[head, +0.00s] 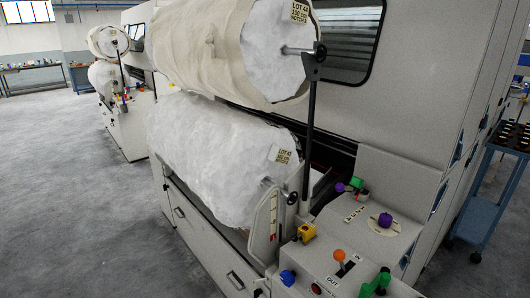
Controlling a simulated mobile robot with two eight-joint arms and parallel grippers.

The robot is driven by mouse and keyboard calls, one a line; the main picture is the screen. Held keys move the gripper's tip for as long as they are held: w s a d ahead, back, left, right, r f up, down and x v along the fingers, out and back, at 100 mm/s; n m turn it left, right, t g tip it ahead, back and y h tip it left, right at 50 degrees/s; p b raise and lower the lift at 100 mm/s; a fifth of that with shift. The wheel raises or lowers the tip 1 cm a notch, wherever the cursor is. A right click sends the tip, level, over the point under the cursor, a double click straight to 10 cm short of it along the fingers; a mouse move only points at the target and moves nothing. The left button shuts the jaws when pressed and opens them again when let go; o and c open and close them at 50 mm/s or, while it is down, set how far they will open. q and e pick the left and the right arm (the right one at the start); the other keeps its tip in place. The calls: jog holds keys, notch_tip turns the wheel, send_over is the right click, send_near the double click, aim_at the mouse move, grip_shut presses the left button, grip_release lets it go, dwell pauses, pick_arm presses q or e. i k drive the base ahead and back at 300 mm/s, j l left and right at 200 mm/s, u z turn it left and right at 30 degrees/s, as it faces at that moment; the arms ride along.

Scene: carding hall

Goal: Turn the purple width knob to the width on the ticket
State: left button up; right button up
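A purple knob (385,220) sits on a pale round dial on the sloping panel of the carding machine. The dial's marks are too small to read, so I cannot tell its setting. A ticket (300,12) on the upper white roll seems to show a lot number, a width in cm and a notch. A second ticket (285,155) lies on the lower white roll, its text also small and blurred. A second, smaller purple knob (340,187) is at the panel's far left end. Neither of my grippers is in view.
Near the purple knob are a yellow block with a red button (307,232), an orange ball lever (339,255), a blue knob (288,277) and green knobs (375,283). A blue trolley (485,205) stands at right. Open grey floor (80,210) lies at left.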

aim_at(385, 220)
jog(key=k+l+u, duration=0.1)
jog(key=l, duration=0.25)
jog(key=k+l+u, duration=0.1)
jog(key=l, duration=0.25)
jog(key=k+l+u, duration=0.1)
jog(key=l, duration=0.25)
jog(key=l+u, duration=0.35)
jog(key=l, duration=0.75)
jog(key=i+l+u, duration=0.15)
jog(key=i+l, duration=0.15)
jog(key=l, duration=0.15)
jog(key=i+l+u, duration=0.1)
jog(key=i+l, duration=0.2)
jog(key=l, duration=0.2)
